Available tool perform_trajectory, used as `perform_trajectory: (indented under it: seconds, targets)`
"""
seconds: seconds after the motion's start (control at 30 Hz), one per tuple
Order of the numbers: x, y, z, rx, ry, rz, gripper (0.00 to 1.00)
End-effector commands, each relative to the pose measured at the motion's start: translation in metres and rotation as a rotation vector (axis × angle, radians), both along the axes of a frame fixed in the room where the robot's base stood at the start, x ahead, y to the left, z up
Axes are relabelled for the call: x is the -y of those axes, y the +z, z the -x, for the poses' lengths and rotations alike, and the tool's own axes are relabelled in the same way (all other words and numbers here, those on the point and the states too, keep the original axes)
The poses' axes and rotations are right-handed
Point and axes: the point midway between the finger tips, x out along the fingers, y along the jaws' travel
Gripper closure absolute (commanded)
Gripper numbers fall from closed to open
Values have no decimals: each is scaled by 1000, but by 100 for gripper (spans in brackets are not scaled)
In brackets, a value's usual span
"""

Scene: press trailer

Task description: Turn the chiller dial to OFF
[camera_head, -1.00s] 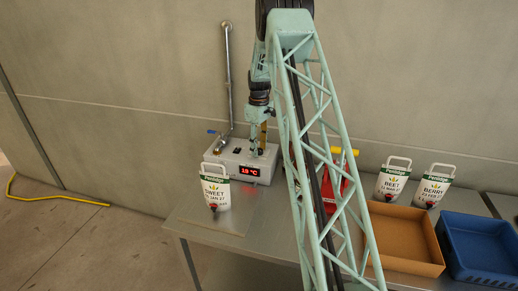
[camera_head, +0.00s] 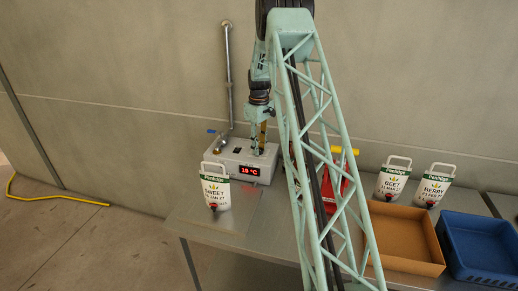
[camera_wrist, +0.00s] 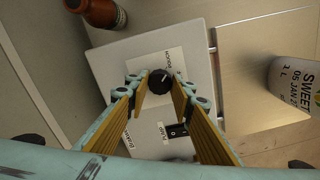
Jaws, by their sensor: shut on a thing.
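The chiller (camera_head: 229,158) is a light grey box on the metal table, with a red lit display (camera_head: 250,171) that seems to read 18 °C. Its black dial (camera_wrist: 160,81) with a pale pointer mark sits on a white label plate in the wrist view. The pointer slants toward the upper right of that picture; the lettering around it is too small or turned to read surely. My gripper (camera_wrist: 160,84) is over the chiller top, its yellow-padded fingers shut on the dial from both sides. In the head view my gripper (camera_head: 258,149) hides the dial.
A black switch (camera_wrist: 177,130) is close beside the dial. A white SWEET pouch (camera_head: 215,190) stands in front of the chiller. A brown tray (camera_head: 405,262), blue crate (camera_head: 480,268) and two pouches (camera_head: 393,181) are at right.

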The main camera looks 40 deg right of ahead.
Motion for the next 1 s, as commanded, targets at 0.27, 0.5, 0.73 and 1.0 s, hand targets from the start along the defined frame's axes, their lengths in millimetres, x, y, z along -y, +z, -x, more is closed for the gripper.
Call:
perform_trajectory:
  seconds: [0.27,0.5,0.73,1.0]
  targets:
    - [0,-1,0,0,-166,0,89]
    - [0,-1,0,0,-355,0,89]
    - [0,0,0,0,-536,0,89]
    - [0,0,0,0,-699,0,89]
